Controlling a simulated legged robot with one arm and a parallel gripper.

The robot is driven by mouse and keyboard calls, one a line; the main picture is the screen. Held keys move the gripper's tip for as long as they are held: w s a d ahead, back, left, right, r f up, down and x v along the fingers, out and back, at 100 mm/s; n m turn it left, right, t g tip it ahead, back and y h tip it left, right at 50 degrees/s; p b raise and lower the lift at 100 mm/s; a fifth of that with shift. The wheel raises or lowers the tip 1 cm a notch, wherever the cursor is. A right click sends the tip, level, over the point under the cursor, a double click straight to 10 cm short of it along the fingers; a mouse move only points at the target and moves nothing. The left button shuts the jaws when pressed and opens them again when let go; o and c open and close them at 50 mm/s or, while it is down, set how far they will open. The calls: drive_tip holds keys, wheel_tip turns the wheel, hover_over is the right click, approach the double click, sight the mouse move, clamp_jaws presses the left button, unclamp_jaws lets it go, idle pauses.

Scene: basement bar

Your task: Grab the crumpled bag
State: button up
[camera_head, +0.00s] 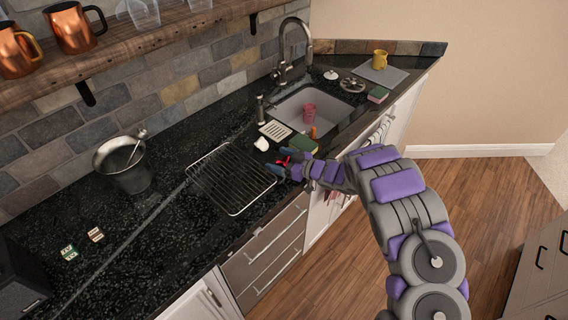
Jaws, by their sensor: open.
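A small white lumpy thing (261,144) lies on the dark counter, just behind the drying rack; it may be the crumpled bag, but it is too small to be sure. My gripper (277,164) is low over the counter, at the right end of the rack, a little in front of and to the right of the white thing. Its jaws are open and look empty. A gap shows between the gripper and the white thing. The fingers are small in this view, and my wrist hides part of the counter edge.
The wire drying rack (232,178) lies left of my gripper. The sink (325,102) holds a pink cup (309,113). A green-topped box (301,142) and a striped card (275,131) lie nearby. A metal bucket (126,170) stands left. The front-left counter is mostly clear.

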drive_tip(key=shift+d, duration=0.4)
drive_tip(key=shift+c, duration=0.8)
drive_tip(key=c, duration=0.4)
drive_tip(key=shift+a, duration=0.25)
drive_tip(key=shift+c, duration=0.9)
